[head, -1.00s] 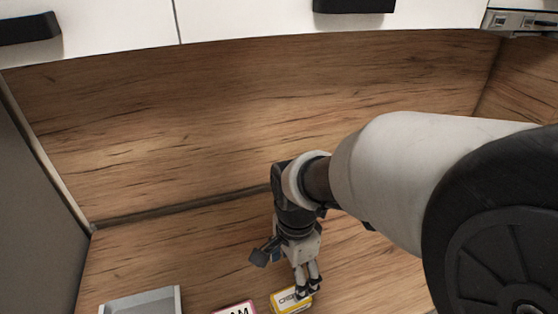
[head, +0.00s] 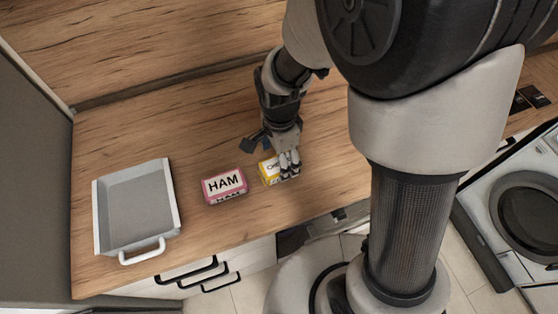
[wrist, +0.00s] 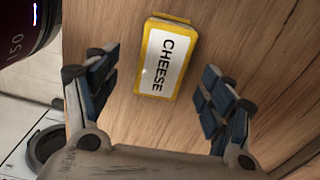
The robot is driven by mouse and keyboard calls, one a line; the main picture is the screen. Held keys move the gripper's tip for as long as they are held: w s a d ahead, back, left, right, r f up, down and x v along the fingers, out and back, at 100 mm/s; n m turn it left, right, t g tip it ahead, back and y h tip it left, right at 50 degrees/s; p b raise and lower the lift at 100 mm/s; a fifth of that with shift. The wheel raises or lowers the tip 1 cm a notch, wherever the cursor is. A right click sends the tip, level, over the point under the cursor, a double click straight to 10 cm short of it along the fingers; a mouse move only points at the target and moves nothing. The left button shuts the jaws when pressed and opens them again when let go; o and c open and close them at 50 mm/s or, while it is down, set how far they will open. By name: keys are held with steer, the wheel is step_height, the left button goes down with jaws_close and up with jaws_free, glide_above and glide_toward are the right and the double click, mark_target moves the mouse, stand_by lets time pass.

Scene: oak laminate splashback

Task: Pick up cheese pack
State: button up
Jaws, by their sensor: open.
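The cheese pack (wrist: 163,60) is a yellow box with a white label reading CHEESE, lying on the wooden counter. In the head view the cheese pack (head: 268,171) is partly hidden behind my gripper (head: 289,168). In the wrist view my gripper (wrist: 158,98) is open, with one dark-padded finger to the left of the pack and one to the right. The pack lies between and slightly ahead of the fingertips, and no contact shows.
A pink-edged HAM pack (head: 224,186) lies just left of the cheese pack. A grey tray (head: 174,190) with white handles stands farther left. The counter (head: 120,133) is clear behind them. Its front edge and drawers (head: 205,272) lie nearer.

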mark_target(269, 168)
steer(key=f+b, duration=0.1)
steer(key=f, duration=0.1)
steer(key=f+b, duration=0.1)
steer(key=f, duration=0.1)
steer(key=shift+w+f, duration=0.2)
steer(key=shift+f, duration=0.2)
steer(key=shift+r, duration=0.1)
steer(key=shift+c, duration=0.4)
steer(key=c, duration=1.2)
steer(key=shift+c, duration=0.2)
steer(key=shift+r, duration=0.1)
